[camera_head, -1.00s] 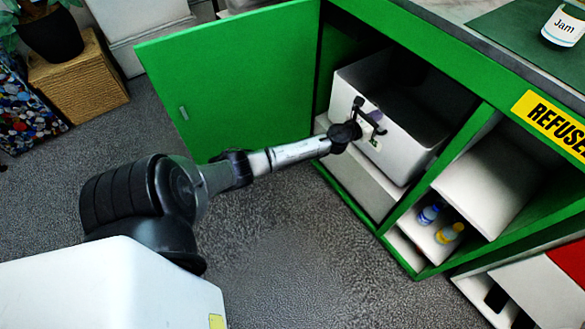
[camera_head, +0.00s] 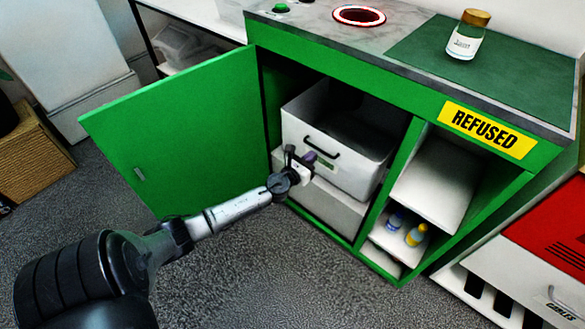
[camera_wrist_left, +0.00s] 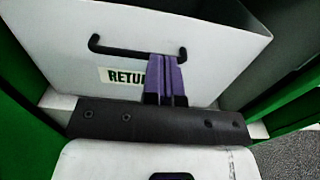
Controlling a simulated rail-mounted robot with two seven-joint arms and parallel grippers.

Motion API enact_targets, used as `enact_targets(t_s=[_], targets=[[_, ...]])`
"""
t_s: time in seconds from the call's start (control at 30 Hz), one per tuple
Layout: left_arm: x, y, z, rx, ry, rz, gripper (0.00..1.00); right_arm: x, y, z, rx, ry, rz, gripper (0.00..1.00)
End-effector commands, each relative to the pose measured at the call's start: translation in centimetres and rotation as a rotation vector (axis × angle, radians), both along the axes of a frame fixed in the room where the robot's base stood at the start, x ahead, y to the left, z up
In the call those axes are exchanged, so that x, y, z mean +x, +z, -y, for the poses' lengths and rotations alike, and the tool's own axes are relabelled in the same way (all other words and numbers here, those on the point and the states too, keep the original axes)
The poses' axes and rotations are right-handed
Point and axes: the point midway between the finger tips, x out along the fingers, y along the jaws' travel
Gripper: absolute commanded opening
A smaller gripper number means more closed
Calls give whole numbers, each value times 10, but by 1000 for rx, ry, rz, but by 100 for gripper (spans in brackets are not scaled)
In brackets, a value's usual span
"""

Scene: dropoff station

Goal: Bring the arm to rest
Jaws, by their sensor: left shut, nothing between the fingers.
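My left arm reaches in from the left, and its left gripper (camera_head: 309,157) is in front of a white bin (camera_head: 345,172) in the open green cabinet (camera_head: 262,110). Its purple fingers (camera_wrist_left: 166,78) are shut together and empty. In the left wrist view the fingertips overlap the lower edge of the bin's black handle (camera_wrist_left: 135,51), over a partly covered label (camera_wrist_left: 120,75) reading "RETU". I cannot tell whether they touch the bin. My right gripper is not in view.
The green door (camera_head: 180,135) stands open beside my arm. Shelves to the right hold a blue bottle (camera_head: 395,222) and a yellow bottle (camera_head: 416,236). A gold-lidded jar (camera_head: 467,35) stands on the green mat (camera_head: 520,60). Grey floor (camera_head: 260,260) in front is clear.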

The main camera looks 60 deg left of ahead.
Motion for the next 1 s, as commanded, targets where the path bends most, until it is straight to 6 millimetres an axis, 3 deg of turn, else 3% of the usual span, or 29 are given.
enact_targets(t_s=[0.2, 0.4, 0.83, 1.0], targets=[[-35, 3, 12, 0, -1, 1, 0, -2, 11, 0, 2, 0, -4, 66], [-54, 2, 18, 1, -1, 2, 0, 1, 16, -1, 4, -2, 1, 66], [-62, 2, 20, -4, 0, 4, 0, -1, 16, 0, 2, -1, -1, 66], [-63, 3, 16, -127, 25, 52, 0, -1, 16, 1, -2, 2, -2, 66]])
